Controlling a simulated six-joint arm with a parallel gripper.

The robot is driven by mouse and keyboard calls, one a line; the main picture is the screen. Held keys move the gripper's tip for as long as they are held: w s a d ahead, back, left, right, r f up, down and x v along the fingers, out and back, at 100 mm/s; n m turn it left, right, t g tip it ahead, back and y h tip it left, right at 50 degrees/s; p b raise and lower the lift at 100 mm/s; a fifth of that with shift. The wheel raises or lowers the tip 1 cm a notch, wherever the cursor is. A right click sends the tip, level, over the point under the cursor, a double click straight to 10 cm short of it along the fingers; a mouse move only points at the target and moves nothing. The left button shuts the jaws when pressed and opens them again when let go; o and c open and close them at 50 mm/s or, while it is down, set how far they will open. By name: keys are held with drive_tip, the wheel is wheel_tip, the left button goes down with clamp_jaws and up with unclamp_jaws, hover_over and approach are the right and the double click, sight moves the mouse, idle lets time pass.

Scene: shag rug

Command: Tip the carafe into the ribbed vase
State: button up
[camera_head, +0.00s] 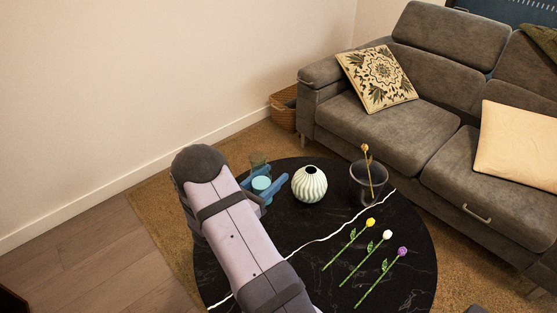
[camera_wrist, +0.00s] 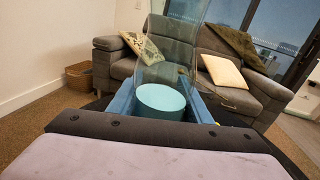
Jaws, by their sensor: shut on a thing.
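My gripper (camera_head: 262,188) has blue fingers and is shut on the clear glass carafe (camera_head: 259,159). The carafe looks roughly upright, with pale teal contents low inside it. In the wrist view the carafe (camera_wrist: 166,73) stands between the fingers (camera_wrist: 163,103), its teal contents (camera_wrist: 162,97) at finger height. The ribbed vase (camera_head: 309,185) is pale green-white, round, with a dark narrow mouth. It stands upright on the black table, just right of the carafe and apart from it. My arm hides part of the carafe's base, so I cannot tell its height above the table.
The round black table (camera_head: 411,270) has a white vein. A dark grey vase (camera_head: 362,190) with a dried stem stands right of the ribbed vase. Yellow, white and purple flowers (camera_head: 388,235) lie at the front right. A grey sofa (camera_head: 400,135) and wicker basket (camera_head: 284,108) are behind.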

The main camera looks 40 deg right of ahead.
drive_tip(key=s+a+r+n+t+y+p, duration=0.1)
drive_tip(key=s+a+r+n+t+p, duration=0.1)
drive_tip(key=a+r+p, duration=1.1)
drive_tip(key=s+a+r+n+t+p, duration=0.2)
drive_tip(key=a+r+p, duration=0.5)
drive_tip(key=r+p, duration=0.65)
drive_tip(key=s+d+f+m+g+b, duration=0.3)
drive_tip(key=d+f+g+b, duration=0.2)
drive_tip(key=d+f+b, duration=1.1)
drive_tip(key=s+d+f+m+g+b, duration=0.3)
drive_tip(key=d+f+g+b, duration=0.2)
drive_tip(key=d+f+b, duration=1.2)
drive_tip(key=w+d+r+n+t+h+b, duration=0.1)
drive_tip(key=w+d+n+t+b, duration=0.1)
drive_tip(key=d+b, duration=0.6)
drive_tip(key=shift+w+d+n+t+b, duration=0.35)
drive_tip(key=shift+n+t+b, duration=0.3)
drive_tip(key=shift+b, duration=1.1)
drive_tip(key=shift+s+f+n+p, duration=0.65)
drive_tip(key=shift+s+n, duration=0.25)
drive_tip(key=shift+n, duration=0.35)
